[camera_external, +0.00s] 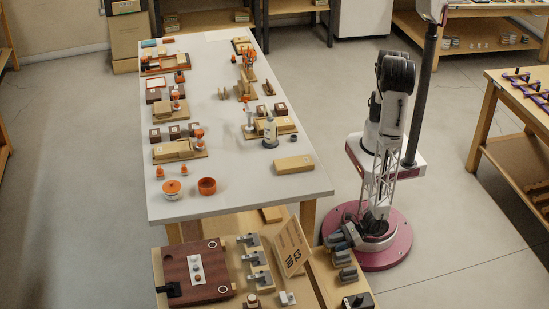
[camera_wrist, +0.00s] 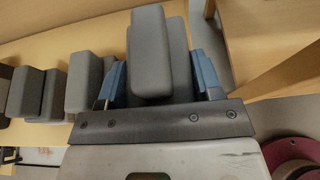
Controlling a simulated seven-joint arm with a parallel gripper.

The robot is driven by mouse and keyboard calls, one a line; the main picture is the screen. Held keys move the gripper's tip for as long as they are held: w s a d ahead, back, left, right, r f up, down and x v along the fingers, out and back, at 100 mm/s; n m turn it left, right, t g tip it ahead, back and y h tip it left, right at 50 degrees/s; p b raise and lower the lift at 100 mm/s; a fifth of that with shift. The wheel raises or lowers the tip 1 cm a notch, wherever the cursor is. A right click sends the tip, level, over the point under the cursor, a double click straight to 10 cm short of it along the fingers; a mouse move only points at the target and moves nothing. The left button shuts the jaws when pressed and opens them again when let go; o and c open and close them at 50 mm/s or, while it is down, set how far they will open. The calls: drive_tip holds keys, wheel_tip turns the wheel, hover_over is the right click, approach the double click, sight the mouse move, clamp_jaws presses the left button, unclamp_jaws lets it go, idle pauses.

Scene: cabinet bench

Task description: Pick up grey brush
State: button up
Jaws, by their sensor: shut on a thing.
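My gripper (camera_wrist: 160,82) points down over the low bench in the wrist view, its two blue fingers on either side of a grey brush (camera_wrist: 150,50). It is shut on this brush, which looks like a rounded grey block with another grey part behind it. The fingers hide part of its sides. I cannot tell whether it touches the bench. In the external view my gripper (camera_external: 343,236) is small and low beside the arm's base, at the bench's right edge.
More grey blocks (camera_wrist: 84,80) stand in a row to the left in the wrist view. In the external view, similar grey pieces (camera_external: 348,274) line the low wooden bench (camera_external: 325,285). A wooden board with markings (camera_external: 290,247) leans nearby. A long white table (camera_external: 235,200) stands behind.

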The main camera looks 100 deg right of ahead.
drive_tip(key=s+d+r, duration=0.2)
drive_tip(key=s+d, duration=0.8)
drive_tip(key=d, duration=0.2)
drive_tip(key=shift+d+r, duration=0.2)
drive_tip(key=shift+r, duration=0.2)
